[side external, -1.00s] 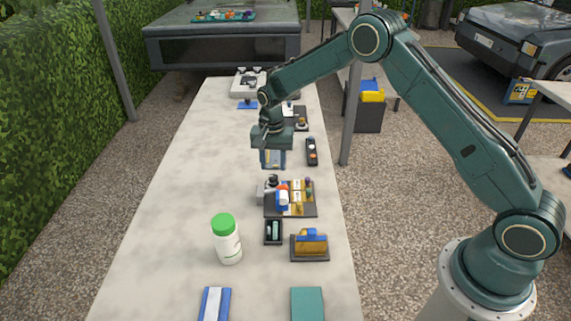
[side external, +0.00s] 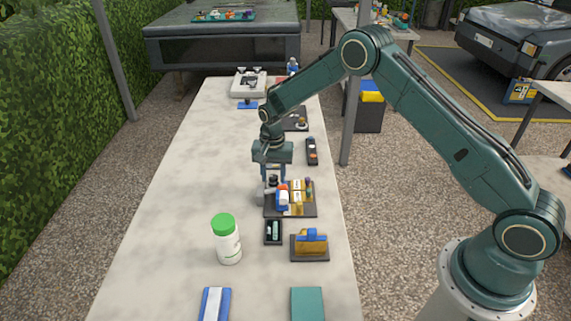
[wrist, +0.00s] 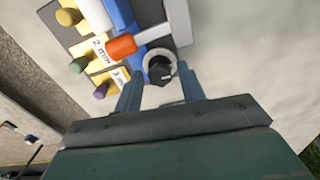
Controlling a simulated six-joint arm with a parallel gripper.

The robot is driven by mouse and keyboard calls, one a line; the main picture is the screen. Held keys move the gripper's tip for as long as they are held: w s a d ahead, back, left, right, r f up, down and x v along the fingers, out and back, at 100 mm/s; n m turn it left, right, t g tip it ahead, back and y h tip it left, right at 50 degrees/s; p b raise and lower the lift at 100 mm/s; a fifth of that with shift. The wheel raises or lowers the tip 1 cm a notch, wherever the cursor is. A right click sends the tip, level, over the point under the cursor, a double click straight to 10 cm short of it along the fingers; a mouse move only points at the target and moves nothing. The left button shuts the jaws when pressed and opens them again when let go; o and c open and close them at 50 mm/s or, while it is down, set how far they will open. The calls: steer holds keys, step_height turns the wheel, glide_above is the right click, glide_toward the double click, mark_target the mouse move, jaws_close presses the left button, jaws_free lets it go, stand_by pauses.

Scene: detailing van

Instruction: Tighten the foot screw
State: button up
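A black knob with a white mark, which looks like the foot screw (wrist: 160,70), stands on a grey metal fitting at the left edge of a dark plate (side external: 290,212). My gripper (side external: 272,178) points down over it. In the wrist view my gripper (wrist: 160,88) is open, with one finger on each side of the knob and visible gaps. In the side view the fingers partly hide the knob.
An orange-tipped blue and white piece (wrist: 121,46) lies close beside the knob. Yellow labelled blocks with coloured pegs (side external: 297,190) share the plate. A green-capped bottle (side external: 227,240) and a small black tray (side external: 273,242) stand nearer. The bench's left side is clear.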

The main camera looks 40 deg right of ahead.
steer(key=shift+r, duration=0.1)
steer(key=shift+r, duration=1.1)
steer(key=shift+n, duration=1.7)
steer(key=shift+f, duration=0.15)
steer(key=shift+f, duration=1.1)
steer(key=c, duration=0.7)
steer(key=shift+c, duration=0.2)
